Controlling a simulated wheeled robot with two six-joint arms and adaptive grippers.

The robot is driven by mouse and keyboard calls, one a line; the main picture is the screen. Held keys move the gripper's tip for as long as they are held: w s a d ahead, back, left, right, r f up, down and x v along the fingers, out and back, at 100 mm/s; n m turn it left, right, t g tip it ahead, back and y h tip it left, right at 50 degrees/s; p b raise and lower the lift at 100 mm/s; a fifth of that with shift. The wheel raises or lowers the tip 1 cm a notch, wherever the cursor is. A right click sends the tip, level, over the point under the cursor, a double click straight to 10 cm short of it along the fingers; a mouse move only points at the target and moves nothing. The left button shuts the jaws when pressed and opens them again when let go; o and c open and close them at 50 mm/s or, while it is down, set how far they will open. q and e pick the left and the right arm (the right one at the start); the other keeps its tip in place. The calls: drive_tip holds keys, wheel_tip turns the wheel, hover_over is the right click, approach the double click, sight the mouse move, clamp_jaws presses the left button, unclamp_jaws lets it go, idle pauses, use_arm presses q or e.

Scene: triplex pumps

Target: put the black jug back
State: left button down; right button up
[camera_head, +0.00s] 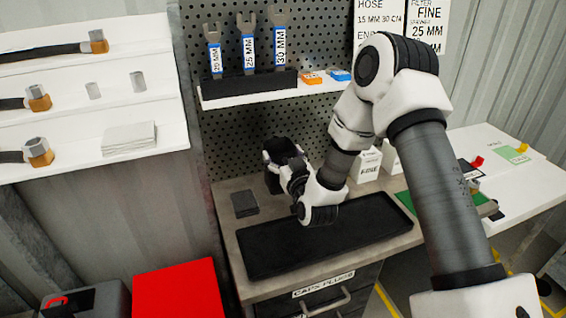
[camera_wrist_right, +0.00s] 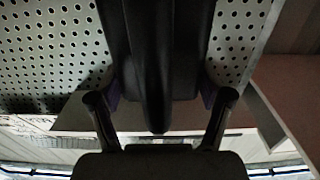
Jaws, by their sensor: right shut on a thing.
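The black jug (camera_head: 282,150) is at the back left of the workbench, in front of the pegboard, with its open top facing up. My right gripper (camera_head: 285,172) is shut on it, reaching in from the right. In the right wrist view the jug's dark body and handle (camera_wrist_right: 158,60) fill the middle. The fingers of my right gripper (camera_wrist_right: 160,105) close on it from both sides there. My arm partly hides the jug, and I cannot tell whether its base touches the bench. My left gripper is not in view.
A long black tray (camera_head: 325,235) lies along the bench front. A dark square pad (camera_head: 244,203) lies left of the jug. White boxes (camera_head: 367,165) stand to the right. Above, a white shelf (camera_head: 270,95) holds labelled wrenches. A red box (camera_head: 180,290) is at lower left.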

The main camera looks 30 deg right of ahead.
wheel_tip(320, 180, down, 3)
drive_tip(key=shift+w+d+f, duration=0.1)
drive_tip(key=shift+f, duration=0.25)
drive_tip(key=o, duration=1.7)
drive_tip(key=shift+o, duration=0.2)
drive_tip(key=shift+r, duration=0.15)
drive_tip(key=b+v, duration=0.1)
drive_tip(key=v, duration=0.6)
drive_tip(key=shift+s, duration=0.3)
